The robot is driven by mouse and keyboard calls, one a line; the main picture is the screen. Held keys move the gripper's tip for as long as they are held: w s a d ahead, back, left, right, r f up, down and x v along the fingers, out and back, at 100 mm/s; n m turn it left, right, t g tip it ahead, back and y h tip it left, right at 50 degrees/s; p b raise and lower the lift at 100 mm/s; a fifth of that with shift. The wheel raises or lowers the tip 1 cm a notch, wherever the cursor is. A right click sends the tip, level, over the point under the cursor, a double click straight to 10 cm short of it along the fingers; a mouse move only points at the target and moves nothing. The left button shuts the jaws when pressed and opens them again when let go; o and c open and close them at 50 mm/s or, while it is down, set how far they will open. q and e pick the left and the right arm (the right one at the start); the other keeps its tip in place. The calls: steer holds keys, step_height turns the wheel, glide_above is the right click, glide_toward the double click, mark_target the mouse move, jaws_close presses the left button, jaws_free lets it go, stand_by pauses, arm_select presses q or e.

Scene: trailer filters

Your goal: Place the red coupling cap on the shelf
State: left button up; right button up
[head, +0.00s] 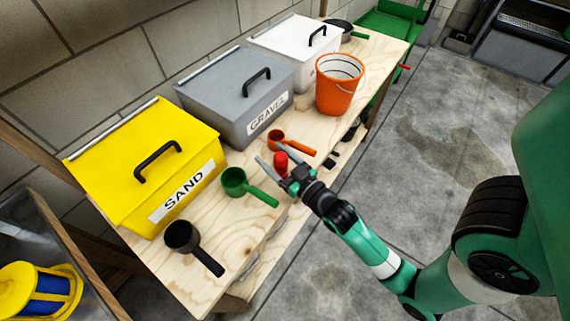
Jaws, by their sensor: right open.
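A small red coupling cap (281,162) shows at the front part of the wooden shelf (225,225), between the green scoop and the orange scoop. My right gripper (270,153) is open, with its two fingers on either side of the red cap. I cannot tell whether the fingers touch the cap, or whether the cap rests on the wood. The cap's lower part is partly hidden by the gripper. My left gripper is not in view.
On the wood stand a yellow SAND bin (130,150), a grey GRAVEL bin (215,90), a white bin (285,45) and an orange bucket (338,90). A black scoop (182,237), a green scoop (235,182) and an orange scoop (277,138) lie near the front edge.

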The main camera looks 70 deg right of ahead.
mark_target(286, 168)
steer(key=v, duration=0.5)
steer(key=shift+s+a+p, duration=0.15)
steer(key=shift+s+p, duration=0.15)
steer(key=shift+s, duration=0.05)
steer(key=b+v, duration=0.2)
steer(key=v, duration=0.1)
steer(key=b+v, duration=0.1)
steer(key=v, duration=0.1)
steer(key=shift+f, duration=0.3)
arm_select(q)
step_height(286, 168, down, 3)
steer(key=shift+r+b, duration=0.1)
steer(key=shift+b, duration=0.2)
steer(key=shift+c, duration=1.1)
arm_select(e)
steer(key=shift+s+a+r, duration=0.2)
steer(key=shift+s+r, duration=0.15)
